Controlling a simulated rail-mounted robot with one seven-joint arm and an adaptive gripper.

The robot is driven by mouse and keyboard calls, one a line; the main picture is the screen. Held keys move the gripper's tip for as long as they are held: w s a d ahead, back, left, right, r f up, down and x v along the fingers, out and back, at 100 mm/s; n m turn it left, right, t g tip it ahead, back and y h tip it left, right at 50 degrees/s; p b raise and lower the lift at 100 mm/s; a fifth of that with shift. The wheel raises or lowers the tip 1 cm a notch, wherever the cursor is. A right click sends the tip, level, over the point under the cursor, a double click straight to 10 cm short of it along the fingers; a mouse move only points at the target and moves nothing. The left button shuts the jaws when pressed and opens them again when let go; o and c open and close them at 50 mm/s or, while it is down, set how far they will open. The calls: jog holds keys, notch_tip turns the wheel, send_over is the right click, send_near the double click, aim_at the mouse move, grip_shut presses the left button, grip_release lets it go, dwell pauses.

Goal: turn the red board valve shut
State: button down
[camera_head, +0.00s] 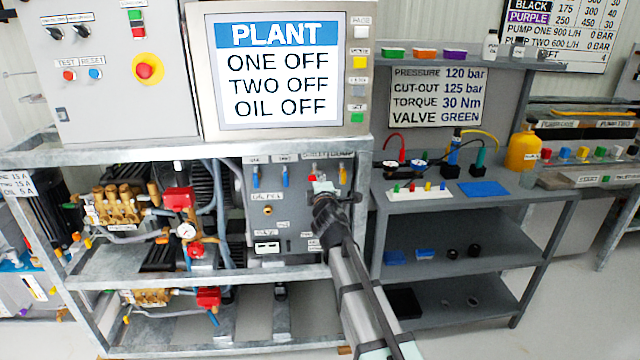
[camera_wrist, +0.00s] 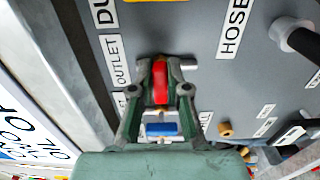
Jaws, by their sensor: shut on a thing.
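The red board valve handle (camera_wrist: 160,82) is between the fingertips of my gripper (camera_wrist: 160,68) in the wrist view, beside the OUTLET label (camera_wrist: 120,60). My gripper is shut on it. The handle lies along the label's line of text, crosswise to the blue handle (camera_wrist: 161,129) near it.
Two blue handles, one at the left (camera_head: 256,177) and one nearer (camera_head: 285,176), and a yellow handle (camera_head: 343,175) flank my gripper. A black hose fitting (camera_wrist: 297,36) sticks out of the board. The frame post (camera_head: 362,225) and a shelf bench (camera_head: 475,205) are at the right.

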dwell(0.3)
jog(key=c, duration=1.1)
grip_release()
jog(key=shift+c, duration=0.2)
jog(key=s+d, duration=0.2)
jog(key=s, duration=0.9)
jog(key=shift+s, duration=0.4)
